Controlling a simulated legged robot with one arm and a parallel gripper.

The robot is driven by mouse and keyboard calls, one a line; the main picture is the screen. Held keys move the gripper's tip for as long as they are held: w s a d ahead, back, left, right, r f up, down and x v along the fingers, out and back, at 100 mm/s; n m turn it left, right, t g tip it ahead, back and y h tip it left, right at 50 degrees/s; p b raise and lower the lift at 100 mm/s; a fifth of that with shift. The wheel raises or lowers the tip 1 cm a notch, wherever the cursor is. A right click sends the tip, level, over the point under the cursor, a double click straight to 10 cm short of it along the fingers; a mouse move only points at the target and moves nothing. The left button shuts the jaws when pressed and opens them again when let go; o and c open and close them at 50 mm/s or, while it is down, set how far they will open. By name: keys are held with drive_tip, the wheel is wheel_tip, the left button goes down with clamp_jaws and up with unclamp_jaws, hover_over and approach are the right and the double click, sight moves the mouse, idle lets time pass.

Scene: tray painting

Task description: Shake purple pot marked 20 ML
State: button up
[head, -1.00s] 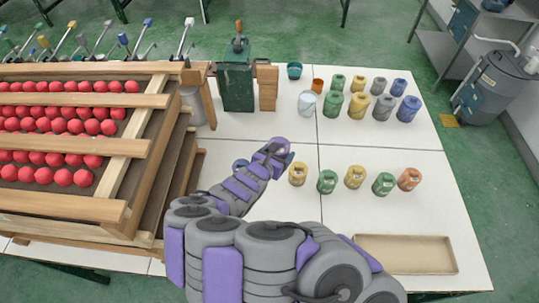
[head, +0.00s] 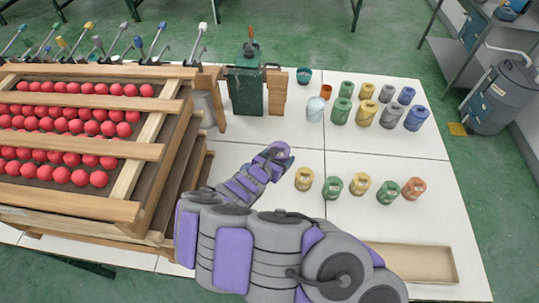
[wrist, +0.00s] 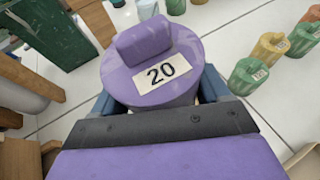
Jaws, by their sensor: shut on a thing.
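The purple pot (wrist: 150,72) fills the upper middle of the wrist view. It has a round purple body, a raised block on its lid and a white label reading 20; no ML is legible. My gripper (wrist: 155,100) is shut on it, with blue fingers at either side of the pot. In the head view my gripper (head: 277,155) is over the middle of the white table, left of the front row of pots. The pot is mostly hidden there by my arm, and I cannot tell its height above the table.
Yellow, green and orange pots stand in a front row (head: 333,187) right of my gripper. More pots (head: 366,112) and small cups stand behind. A wooden rack of red balls (head: 62,125) is at left, a green machine (head: 247,90) behind. A shallow tray (head: 455,262) lies front right.

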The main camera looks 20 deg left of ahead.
drive_tip(key=shift+d+f+b, duration=0.2)
drive_tip(key=shift+d+b, duration=0.85)
drive_tip(key=shift+b, duration=0.15)
drive_tip(key=shift+d+r+b, duration=0.1)
drive_tip(key=shift+d+b, duration=0.3)
drive_tip(key=shift+b, duration=0.05)
drive_tip(key=shift+a+r+p, duration=0.1)
drive_tip(key=shift+a+p, duration=1.55)
drive_tip(key=shift+p, duration=0.5)
